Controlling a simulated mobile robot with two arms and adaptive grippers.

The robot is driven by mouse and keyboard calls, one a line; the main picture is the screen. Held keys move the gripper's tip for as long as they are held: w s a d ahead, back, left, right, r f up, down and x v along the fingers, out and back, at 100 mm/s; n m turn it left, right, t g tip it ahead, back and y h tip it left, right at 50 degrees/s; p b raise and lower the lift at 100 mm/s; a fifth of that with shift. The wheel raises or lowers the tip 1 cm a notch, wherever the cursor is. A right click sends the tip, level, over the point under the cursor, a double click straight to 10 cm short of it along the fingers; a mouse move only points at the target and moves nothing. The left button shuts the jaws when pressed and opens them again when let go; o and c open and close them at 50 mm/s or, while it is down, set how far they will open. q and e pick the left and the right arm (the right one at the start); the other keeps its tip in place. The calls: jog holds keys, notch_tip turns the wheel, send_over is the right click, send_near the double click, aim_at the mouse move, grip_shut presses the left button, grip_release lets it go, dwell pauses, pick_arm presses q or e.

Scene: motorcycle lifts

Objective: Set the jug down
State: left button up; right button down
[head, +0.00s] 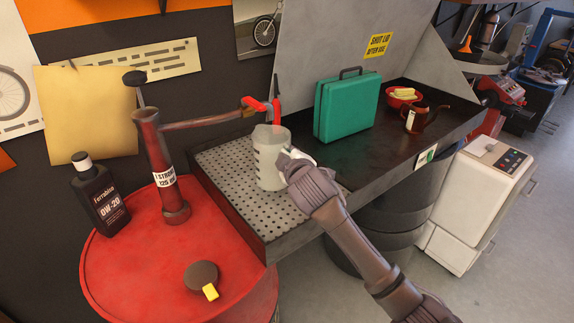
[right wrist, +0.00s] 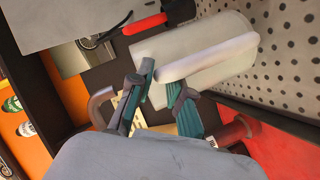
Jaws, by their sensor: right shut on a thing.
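The jug (head: 268,165) is a pale translucent measuring jug with dark marks. My right gripper (head: 289,156) is shut on the jug's handle side. In the right wrist view my right gripper's teal fingers (right wrist: 162,84) meet the end of the white handle (right wrist: 208,58), with the jug body (right wrist: 190,40) behind it. My left gripper is not in view.
A red drum (head: 130,275) carries the pump (head: 158,165), a dark oil bottle (head: 98,195) and a round cap (head: 202,275). On the bench's right stand a green case (head: 347,108), a red bowl (head: 393,100) and a brown oil can (head: 418,120).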

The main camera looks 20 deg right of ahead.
notch_tip(320, 180, down, 4)
jog(key=shift+r+p, duration=0.2)
jog(key=shift+p, duration=0.2)
jog(key=shift+f, duration=0.15)
jog(key=shift+f, duration=0.2)
jog(key=c, duration=1.1)
grip_release()
jog(key=shift+r, duration=0.2)
jog(key=b+v, duration=0.1)
jog(key=v, duration=1.1)
jog(key=shift+b, duration=0.4)
